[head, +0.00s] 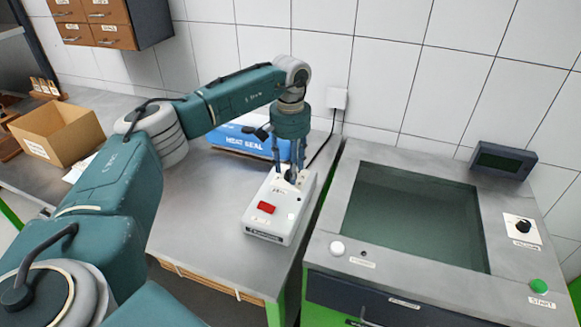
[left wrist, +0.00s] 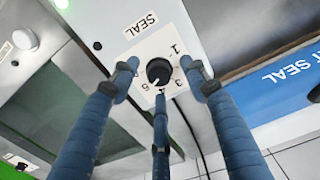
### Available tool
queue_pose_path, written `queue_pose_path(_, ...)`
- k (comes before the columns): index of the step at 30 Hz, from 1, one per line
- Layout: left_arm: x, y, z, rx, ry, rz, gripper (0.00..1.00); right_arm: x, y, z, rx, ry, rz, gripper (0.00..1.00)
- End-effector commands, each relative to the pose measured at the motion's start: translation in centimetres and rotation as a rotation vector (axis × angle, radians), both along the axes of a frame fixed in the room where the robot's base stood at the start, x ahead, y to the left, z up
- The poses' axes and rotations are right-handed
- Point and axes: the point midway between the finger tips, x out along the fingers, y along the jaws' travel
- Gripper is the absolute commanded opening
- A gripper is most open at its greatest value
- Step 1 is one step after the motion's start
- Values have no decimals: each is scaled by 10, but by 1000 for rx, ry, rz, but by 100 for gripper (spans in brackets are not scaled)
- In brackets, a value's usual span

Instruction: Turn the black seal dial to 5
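The black seal dial (left wrist: 158,72) sits on a white number plate (left wrist: 143,48) next to the word SEAL in the left wrist view. The digits 1, 3, 4 and 5 show around it; the 2 is not clear behind a finger. A pale mark on the knob is too small to read surely. My left gripper (left wrist: 160,76) is open, its three blue fingers spread around the dial with gaps visible. In the head view my left gripper (head: 289,170) points down over the back of the white sealer box (head: 268,230), mostly hiding the dial. My right gripper is not in view.
A blue HEAT SEAL box (head: 232,141) stands behind the sealer. To the right is a chamber with a dark lid (head: 415,220), a vacuum dial (head: 523,227), a green START button (head: 539,286) and a screen (head: 503,161). A cardboard box (head: 60,135) stands at left.

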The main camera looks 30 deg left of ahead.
Motion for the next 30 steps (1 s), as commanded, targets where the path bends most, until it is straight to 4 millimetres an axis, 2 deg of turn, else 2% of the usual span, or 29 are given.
queue_pose_path(5, -1, 0, 1, 0, 2, -1, 45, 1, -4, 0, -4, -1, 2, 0)
queue_pose_path(8, 0, -1, 10, 0, 2, -1, 45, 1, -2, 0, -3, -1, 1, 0)
queue_pose_path(21, 0, -1, 97, 0, -2, -1, 45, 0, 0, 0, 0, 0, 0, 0)
queue_pose_path(25, 0, 0, 112, 0, 0, 0, 45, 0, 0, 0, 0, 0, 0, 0)
queue_pose_path(30, -1, 0, 119, 0, 1, 0, 45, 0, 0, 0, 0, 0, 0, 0)
